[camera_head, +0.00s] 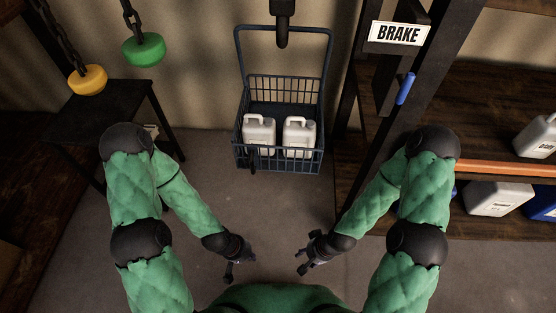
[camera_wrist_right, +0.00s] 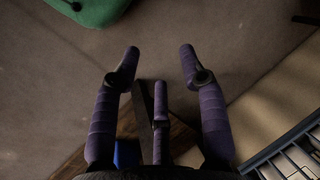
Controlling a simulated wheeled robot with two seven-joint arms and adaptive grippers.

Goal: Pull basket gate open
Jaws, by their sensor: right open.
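A dark blue wire basket (camera_head: 240,120) hangs from a black hook in the head view, with a tall bail above it. Its low barred front gate (camera_head: 300,164) faces me and looks shut and upright. Two white jugs (camera_head: 259,137) stand inside behind the gate. Part of the basket shows at the lower right of the right wrist view (camera_wrist_right: 290,158). My left gripper (camera_head: 230,272) is low and in front of the basket, apart from it; its jaw state is too small to tell. My right gripper (camera_head: 301,262) is open and empty, also apart from the basket.
A shelf unit on the right bears a BRAKE sign (camera_head: 398,33), a blue handle (camera_head: 405,89) and white jugs (camera_head: 499,198). Chains with a green knob (camera_head: 143,50) and a yellow knob (camera_head: 87,80) hang at left above a dark table (camera_head: 110,98). The floor below the basket is clear.

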